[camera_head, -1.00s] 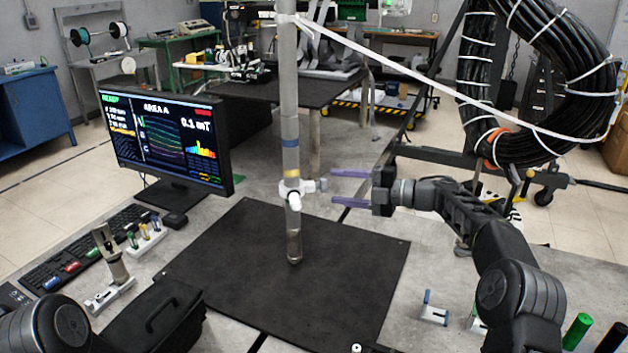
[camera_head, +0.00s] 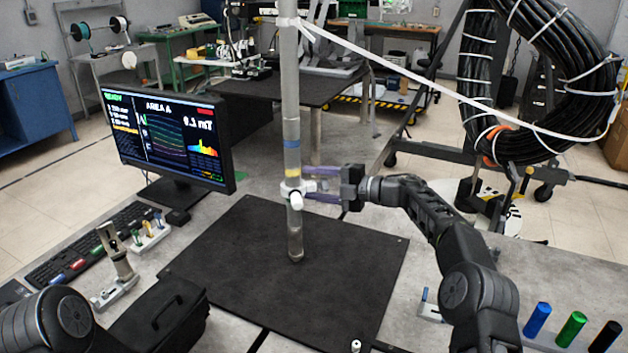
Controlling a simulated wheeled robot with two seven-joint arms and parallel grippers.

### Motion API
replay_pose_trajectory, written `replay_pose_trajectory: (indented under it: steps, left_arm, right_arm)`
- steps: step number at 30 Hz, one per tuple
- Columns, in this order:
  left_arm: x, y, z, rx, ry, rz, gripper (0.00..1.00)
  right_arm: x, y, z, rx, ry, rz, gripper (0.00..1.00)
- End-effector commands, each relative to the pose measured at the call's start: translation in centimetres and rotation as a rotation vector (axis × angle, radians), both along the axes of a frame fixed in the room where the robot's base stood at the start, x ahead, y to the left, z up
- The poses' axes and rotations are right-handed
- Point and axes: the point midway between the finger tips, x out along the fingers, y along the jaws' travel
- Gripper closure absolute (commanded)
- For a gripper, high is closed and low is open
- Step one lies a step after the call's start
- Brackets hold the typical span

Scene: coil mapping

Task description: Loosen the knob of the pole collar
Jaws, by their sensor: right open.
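A grey upright pole (camera_head: 291,110) stands on the black mat (camera_head: 240,270). A white collar (camera_head: 289,190) sits around the pole, below a yellow band and a blue band. A small light knob (camera_head: 322,186) sticks out of the collar to the right, and a white round part (camera_head: 296,202) faces me. My right gripper (camera_head: 305,183) is open, coming from the right. Its two purple fingers lie above and below the side knob, apart from each other, tips near the pole. Whether they touch the knob I cannot tell. My left gripper is out of view; only part of that arm shows lower left.
A monitor (camera_head: 170,140) and a keyboard (camera_head: 85,245) stand left of the mat. A black case (camera_head: 155,315) lies front left. A white strap (camera_head: 430,80) runs from the pole to a large cable coil (camera_head: 540,80). Coloured cylinders (camera_head: 572,328) stand front right.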

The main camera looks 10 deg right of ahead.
Motion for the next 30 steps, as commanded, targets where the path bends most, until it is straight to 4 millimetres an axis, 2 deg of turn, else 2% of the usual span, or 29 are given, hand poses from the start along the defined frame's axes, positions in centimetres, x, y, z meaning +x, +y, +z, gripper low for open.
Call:
replay_pose_trajectory:
  steps: [9,27,30]
  left_arm:
    - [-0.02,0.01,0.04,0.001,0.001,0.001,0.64]
    - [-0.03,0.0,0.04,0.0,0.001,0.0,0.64]
    - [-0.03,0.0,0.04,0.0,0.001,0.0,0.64]
  right_arm:
    - [0.16,0.24,-0.05,0.001,-0.001,-0.001,0.48]
    - [0.14,0.23,-0.07,0.0,0.0,0.0,0.97]
    - [0.14,0.23,-0.07,0.0,0.0,0.0,1.0]
